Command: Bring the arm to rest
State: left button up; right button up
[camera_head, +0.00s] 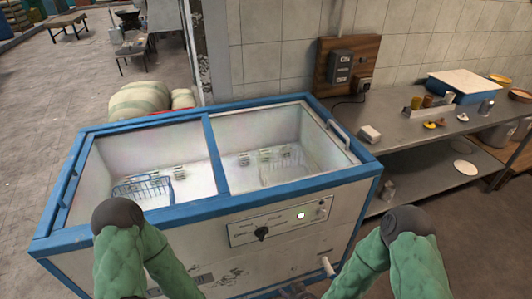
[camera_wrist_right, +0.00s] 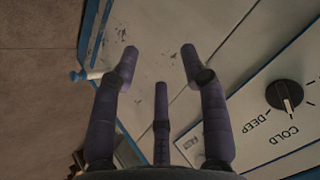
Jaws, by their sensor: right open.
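My right gripper (camera_wrist_right: 160,60) shows in the right wrist view with its dark fingers spread apart and nothing between them. It is in front of the white front panel of the chest freezer (camera_wrist_right: 175,25), and I cannot tell how far from it. The freezer's dark control knob (camera_wrist_right: 285,96), marked COLD and DEEP, is to the right of the fingers. In the head view my two green arms are bent, with dark rounded joints, in front of the freezer (camera_head: 130,250). My left gripper is not visible.
The freezer's blue-framed glass top (camera_head: 215,160) shows wire baskets inside. A small white spout (camera_head: 327,266) sticks out low on its front. A metal table (camera_head: 420,135) with bowls and a blue-white box (camera_head: 468,85) stands right. Sacks (camera_head: 140,103) lie behind. Floor is free at left.

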jog(key=s+d+f+g+p, duration=0.1)
jog(key=s+f+g+p, duration=0.1)
jog(key=s+g, duration=0.5)
jog(key=s, duration=0.4)
jog(key=shift+s+d+f+m, duration=0.25)
jog(key=shift+d+f+m, duration=0.1)
jog(key=shift+f+m, duration=0.05)
